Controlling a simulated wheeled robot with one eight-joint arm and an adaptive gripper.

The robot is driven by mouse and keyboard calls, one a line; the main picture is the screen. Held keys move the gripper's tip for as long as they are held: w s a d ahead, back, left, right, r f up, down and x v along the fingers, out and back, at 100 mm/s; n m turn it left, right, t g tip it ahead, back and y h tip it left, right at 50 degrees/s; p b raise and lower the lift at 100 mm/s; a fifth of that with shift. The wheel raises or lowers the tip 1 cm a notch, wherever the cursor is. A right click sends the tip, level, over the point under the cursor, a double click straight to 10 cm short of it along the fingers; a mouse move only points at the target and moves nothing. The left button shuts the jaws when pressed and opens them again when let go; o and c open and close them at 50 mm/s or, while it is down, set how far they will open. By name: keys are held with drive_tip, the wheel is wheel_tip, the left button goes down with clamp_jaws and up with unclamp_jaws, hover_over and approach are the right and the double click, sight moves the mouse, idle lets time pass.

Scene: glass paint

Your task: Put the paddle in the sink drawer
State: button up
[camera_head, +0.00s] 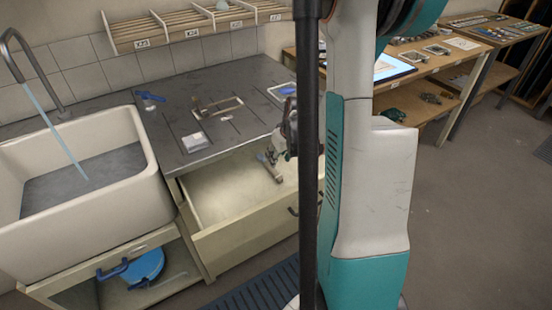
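A cream drawer (222,236) under the grey counter beside the sink is pulled open, and its visible floor looks bare. My gripper (270,166) hangs over the right part of this drawer. My arm and a dark upright bar partly cover it, and I cannot tell whether its fingers are open or shut or hold anything. I cannot pick out the paddle for certain. A small blue-handled item (150,96) lies at the back left of the counter. A round blue object (147,265) sits in the low compartment under the sink.
A white sink (139,180) with running water stands at left. The counter (235,85) holds a frame-like fixture (220,106) and a small pale block (195,141). A wooden rack (150,30) hangs on the wall. Workbenches stand at right; the floor (470,210) there is clear.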

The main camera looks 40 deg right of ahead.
drive_tip(key=shift+p+v, duration=0.3)
drive_tip(key=shift+v, duration=1)
